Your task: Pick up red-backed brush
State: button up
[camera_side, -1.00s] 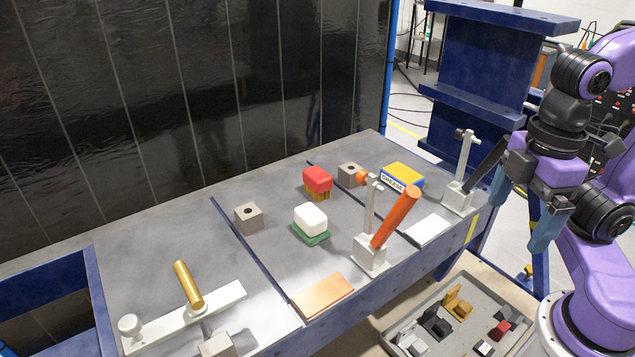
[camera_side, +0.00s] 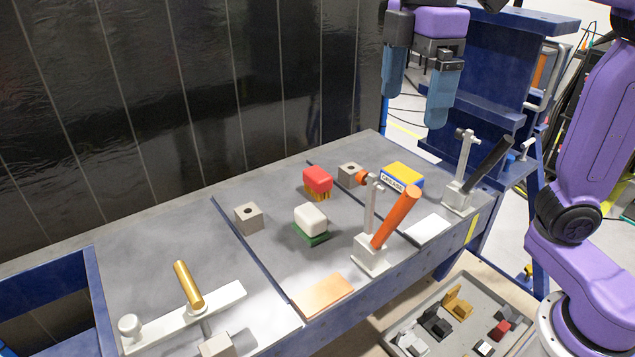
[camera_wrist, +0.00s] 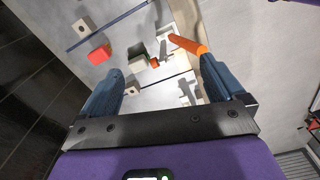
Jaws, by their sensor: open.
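The red-backed brush (camera_side: 317,181) lies on the grey work table, red back up, with yellowish bristles below. It also shows in the wrist view (camera_wrist: 99,53), ahead of the left finger. My gripper (camera_side: 414,105) hangs above the right end of the table, fingers pointing down, open and empty. It is up and to the right of the brush, well apart from it. In the wrist view the two blue fingers (camera_wrist: 163,80) are spread wide with nothing between them in grip.
A white-and-green block (camera_side: 311,222), grey blocks (camera_side: 249,217) and a yellow-and-blue box (camera_side: 402,177) lie near the brush. Upright clamps with an orange handle (camera_side: 396,217) and a black handle (camera_side: 489,163) stand along the front edge. A parts tray (camera_side: 395,340) sits below.

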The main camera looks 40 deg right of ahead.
jog(key=w+a+f+n, duration=0.1)
jog(key=w+a+n, duration=0.1)
jog(key=w, duration=1)
jog(key=n, duration=0.1)
send_near(317, 173)
notch_tip(317, 173, down, 7)
jog(key=shift+w+a+r, duration=0.15)
jog(key=shift+r, duration=0.05)
jog(key=shift+f, duration=2.7)
jog(key=c, duration=1.2)
jog(key=shift+o, duration=0.2)
jog(key=shift+r, duration=0.15)
